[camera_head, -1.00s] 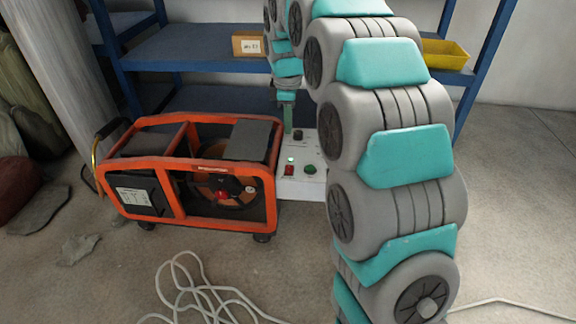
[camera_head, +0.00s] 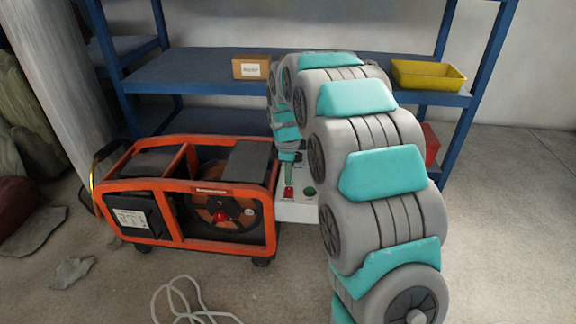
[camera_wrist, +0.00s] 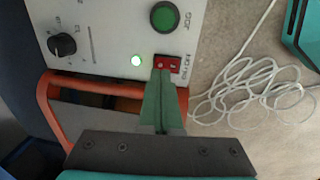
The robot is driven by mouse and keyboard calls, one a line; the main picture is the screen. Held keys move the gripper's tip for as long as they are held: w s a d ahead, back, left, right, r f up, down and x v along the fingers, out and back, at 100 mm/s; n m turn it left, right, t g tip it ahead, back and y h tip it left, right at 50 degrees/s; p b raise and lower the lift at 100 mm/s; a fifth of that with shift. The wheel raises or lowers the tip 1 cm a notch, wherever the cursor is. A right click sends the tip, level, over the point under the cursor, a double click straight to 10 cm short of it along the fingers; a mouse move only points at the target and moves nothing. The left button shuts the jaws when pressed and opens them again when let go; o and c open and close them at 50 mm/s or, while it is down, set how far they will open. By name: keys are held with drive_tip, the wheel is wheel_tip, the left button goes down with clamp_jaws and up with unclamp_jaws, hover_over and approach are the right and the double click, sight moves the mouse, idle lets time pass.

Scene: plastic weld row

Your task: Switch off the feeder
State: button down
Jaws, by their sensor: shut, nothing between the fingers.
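The feeder is an orange-framed machine (camera_head: 200,188) on the floor, with a white control panel (camera_head: 297,211) at its right side. My gripper (camera_wrist: 161,73) is shut and empty. Its green fingertips are at the left part of the red switch and hide some of it; I cannot tell whether they touch. In the head view my gripper (camera_head: 288,180) is over the panel.
A blue shelf (camera_head: 190,75) stands behind, with a cardboard box (camera_head: 251,67) and a yellow bin (camera_head: 428,75). A red box (camera_head: 430,145) is behind my arm. A loose pale cable (camera_head: 185,303) lies on the floor in front; the right floor is clear.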

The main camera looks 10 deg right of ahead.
sight(289, 192)
drive_tip(key=shift+w+f, duration=0.1)
drive_tip(key=shift+f, duration=1.1)
